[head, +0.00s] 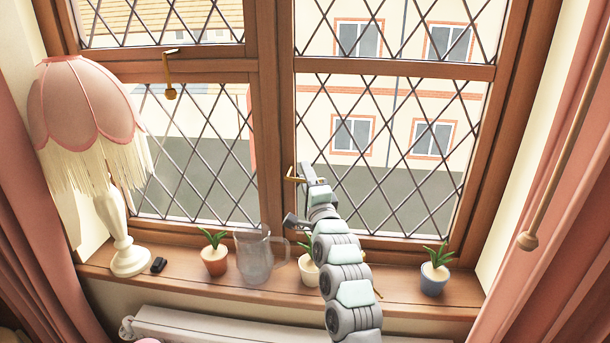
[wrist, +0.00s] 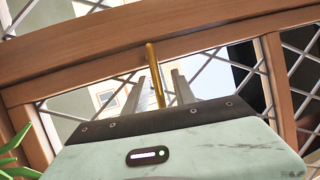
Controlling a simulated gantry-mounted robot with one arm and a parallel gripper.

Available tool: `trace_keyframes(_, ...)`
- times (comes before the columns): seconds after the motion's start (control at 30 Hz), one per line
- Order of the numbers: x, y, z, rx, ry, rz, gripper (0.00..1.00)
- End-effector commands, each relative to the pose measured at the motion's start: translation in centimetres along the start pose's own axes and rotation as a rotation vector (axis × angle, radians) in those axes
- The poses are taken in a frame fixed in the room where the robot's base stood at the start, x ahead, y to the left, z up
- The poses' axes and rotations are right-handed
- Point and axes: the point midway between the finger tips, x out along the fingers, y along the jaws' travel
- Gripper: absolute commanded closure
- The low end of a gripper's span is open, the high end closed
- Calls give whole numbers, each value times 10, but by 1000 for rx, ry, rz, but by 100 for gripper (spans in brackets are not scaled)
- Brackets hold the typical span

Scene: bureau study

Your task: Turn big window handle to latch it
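The big window (head: 385,150) has dark lattice panes in a wooden frame. Its brass handle (head: 293,178) sits on the middle post, low and left of the pane, and its short visible part looks roughly level. My gripper (head: 305,172) is right at the handle and hides part of it. In the wrist view, the brass handle (wrist: 152,62) stands as a slim bar between the two grey fingers of my gripper (wrist: 164,80). The fingers are apart, with a gap on the right of the bar. Whether the left finger touches it, I cannot tell.
A second brass handle (head: 170,85) hangs on the left window. The sill (head: 190,285) holds a pink lamp (head: 85,110), a clear jug (head: 253,258) and small potted plants, including one in a blue pot (head: 434,280). My arm passes close over the middle plant (head: 308,270).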

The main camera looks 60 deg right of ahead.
Motion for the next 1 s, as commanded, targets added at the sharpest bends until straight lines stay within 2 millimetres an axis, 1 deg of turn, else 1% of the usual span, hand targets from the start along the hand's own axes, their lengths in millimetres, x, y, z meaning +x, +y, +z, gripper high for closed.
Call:
trace_keyframes(0.1,7,-2,1,0,-1,-3,68)
trace_keyframes(0.2,9,-1,1,1,-1,-1,68)
trace_keyframes(0.47,10,0,1,0,-1,0,68)
trace_keyframes(0.83,10,0,1,-1,-1,0,99)
trace_keyframes(0.87,10,0,1,-1,-1,0,100)
trace_keyframes(1.0,10,0,1,-1,-1,0,100)
